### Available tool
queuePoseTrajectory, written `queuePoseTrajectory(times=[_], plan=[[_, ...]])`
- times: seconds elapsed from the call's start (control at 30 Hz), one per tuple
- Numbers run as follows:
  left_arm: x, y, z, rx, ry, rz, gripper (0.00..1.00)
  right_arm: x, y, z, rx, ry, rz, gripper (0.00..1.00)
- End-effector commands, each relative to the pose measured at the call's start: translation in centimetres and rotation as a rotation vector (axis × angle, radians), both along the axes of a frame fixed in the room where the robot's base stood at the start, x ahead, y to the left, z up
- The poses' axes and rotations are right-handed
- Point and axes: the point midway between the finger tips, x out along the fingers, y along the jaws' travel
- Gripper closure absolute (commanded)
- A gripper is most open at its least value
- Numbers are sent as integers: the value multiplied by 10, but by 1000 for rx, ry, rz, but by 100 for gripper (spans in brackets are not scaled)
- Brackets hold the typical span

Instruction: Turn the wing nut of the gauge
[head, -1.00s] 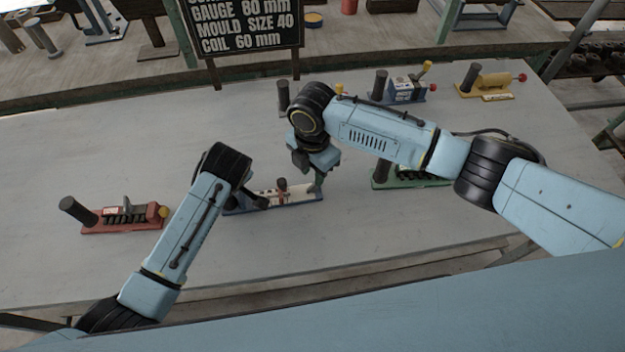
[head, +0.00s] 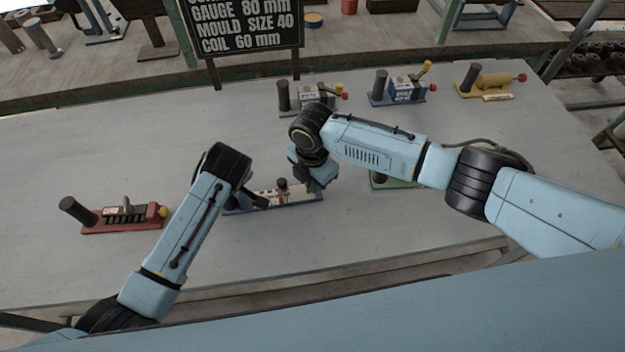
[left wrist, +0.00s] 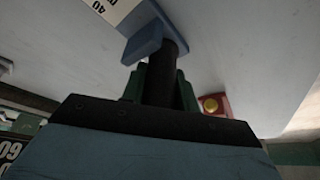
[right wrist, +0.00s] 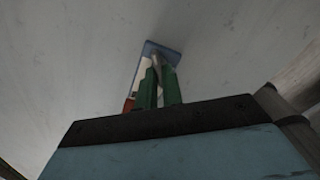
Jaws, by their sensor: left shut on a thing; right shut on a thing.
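The gauge (head: 285,200) is a long blue-based tool with a white scale, lying on the grey table in the middle of the head view. My left gripper (head: 260,201) is at its left end. In the left wrist view its green fingers are shut around the upright dark handle (left wrist: 168,62), beside the blue base (left wrist: 142,40). My right gripper (head: 317,186) is low over the gauge's right end. In the right wrist view its green fingers are shut on a small grey part (right wrist: 157,62), seemingly the wing nut, mostly hidden between them. The blue end of the base (right wrist: 170,52) shows beyond.
A red tool (head: 122,218) lies to the left. A green tool (head: 392,180) is partly behind my right arm. Grey (head: 310,97), blue (head: 398,90) and yellow (head: 487,82) tools stand at the back. A black sign (head: 245,27) is behind. The table's front-left is clear.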

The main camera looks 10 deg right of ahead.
Motion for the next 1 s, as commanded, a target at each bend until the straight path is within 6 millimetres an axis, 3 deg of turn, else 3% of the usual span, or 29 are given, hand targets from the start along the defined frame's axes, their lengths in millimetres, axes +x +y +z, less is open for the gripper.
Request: queuePoseTrajectory(times=[0.47,1.0], plan=[[0,0,0,-1,-1,0,100,1,1,1,2,-1,-114,100],[0,0,0,0,0,0,100,3,1,0,1,0,-597,100]])
